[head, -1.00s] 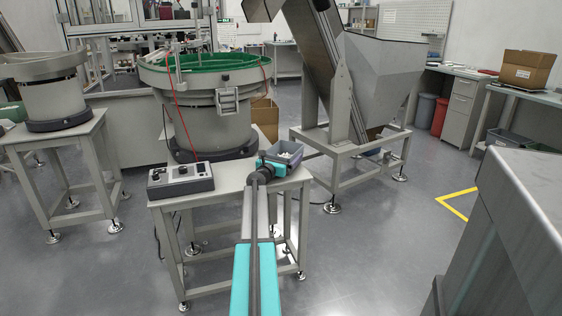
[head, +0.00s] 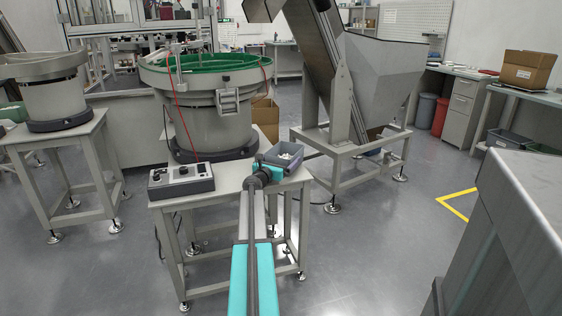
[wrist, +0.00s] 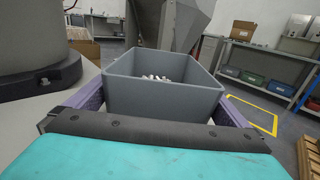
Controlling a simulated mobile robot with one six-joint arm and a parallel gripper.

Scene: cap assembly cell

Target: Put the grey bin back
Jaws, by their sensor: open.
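The grey bin (head: 288,159) is at the back right corner of the small steel table (head: 228,184), upright, with small whitish parts inside. In the wrist view the bin (wrist: 165,98) fills the middle, its open top facing up. My gripper (head: 268,170) reaches over the table to the bin's near side. In the wrist view it is open, with one purple finger along the left of the bin and one along the right. The gripper body hides the bin's lower front, and I cannot tell if the fingers touch its walls.
A control box (head: 181,180) with knobs sits on the table's left part. A large bowl feeder (head: 208,115) with a green rim stands just behind. A hopper with a sloped conveyor (head: 372,75) stands behind to the right. A metal cabinet (head: 520,215) is at the near right.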

